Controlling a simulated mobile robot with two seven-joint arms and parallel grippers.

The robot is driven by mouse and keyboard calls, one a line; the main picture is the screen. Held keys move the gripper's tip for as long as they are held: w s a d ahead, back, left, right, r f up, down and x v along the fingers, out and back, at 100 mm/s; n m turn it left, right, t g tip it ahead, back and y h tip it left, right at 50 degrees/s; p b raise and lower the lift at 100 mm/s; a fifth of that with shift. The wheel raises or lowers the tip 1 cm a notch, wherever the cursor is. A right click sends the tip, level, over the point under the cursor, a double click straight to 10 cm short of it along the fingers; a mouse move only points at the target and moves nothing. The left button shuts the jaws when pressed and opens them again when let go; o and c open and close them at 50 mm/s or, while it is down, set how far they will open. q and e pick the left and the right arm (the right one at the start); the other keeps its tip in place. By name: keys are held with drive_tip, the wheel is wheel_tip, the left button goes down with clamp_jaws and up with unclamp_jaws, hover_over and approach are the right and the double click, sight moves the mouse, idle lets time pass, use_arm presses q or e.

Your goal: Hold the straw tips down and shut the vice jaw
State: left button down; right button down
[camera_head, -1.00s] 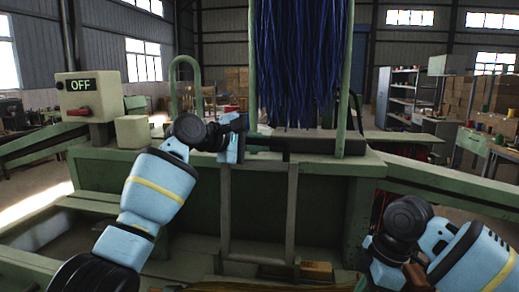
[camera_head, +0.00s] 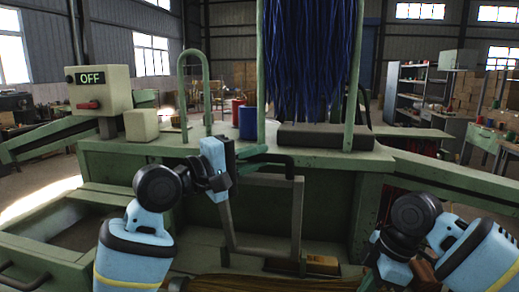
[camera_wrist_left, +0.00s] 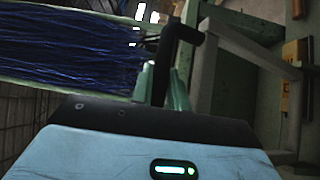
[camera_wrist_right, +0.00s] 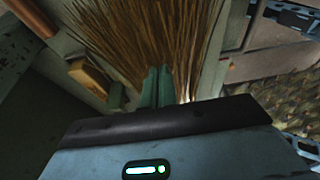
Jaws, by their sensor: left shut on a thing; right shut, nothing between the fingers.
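My left gripper (camera_head: 226,158) is shut on a bent black handle (camera_head: 250,153) at the front edge of the green bench. In the left wrist view the handle (camera_wrist_left: 172,48) runs between the fingertips (camera_wrist_left: 160,85). A grey-green frame (camera_head: 298,215) hangs beside the handle and stands askew; I cannot tell whether it is the vice jaw. Brown straw (camera_head: 262,284) shows at the bottom of the head view. In the right wrist view my right gripper (camera_wrist_right: 150,88) is shut and empty, its fingertips over the fanned straw (camera_wrist_right: 140,35); contact is unclear. Its fingers are hidden in the head view.
A blue strand bundle (camera_head: 308,60) hangs above the bench between green posts. A black block (camera_head: 325,137) lies below it. A switch box (camera_head: 98,90) reading OFF stands left. A blue can (camera_head: 247,122) and red can (camera_head: 238,108) stand behind the handle. A wooden block (camera_head: 322,264) lies low.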

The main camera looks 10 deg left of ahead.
use_arm(q)
drive_tip(key=s+f+m+t+h, duration=0.1)
drive_tip(key=s+f+m+h, duration=0.4)
drive_tip(key=s, duration=0.6)
drive_tip(key=s+f+m, duration=0.1)
drive_tip(key=s+f, duration=0.5)
drive_tip(key=f, duration=0.5)
drive_tip(key=s+f+m, duration=0.1)
drive_tip(key=s+f, duration=0.5)
drive_tip(key=f, duration=0.5)
drive_tip(key=shift+s+a+f, duration=0.2)
drive_tip(key=shift+s, duration=0.1)
drive_tip(key=shift+f, duration=0.25)
idle(0.3)
drive_tip(key=c, duration=1.7)
unclamp_jaws()
drive_tip(key=shift+w, duration=0.15)
drive_tip(key=o, duration=0.4)
drive_tip(key=shift+w+d+f, duration=0.1)
drive_tip(key=shift+w+f, duration=0.1)
drive_tip(key=shift+w, duration=0.2)
drive_tip(key=shift+s, duration=0.2)
drive_tip(key=shift+c, duration=0.3)
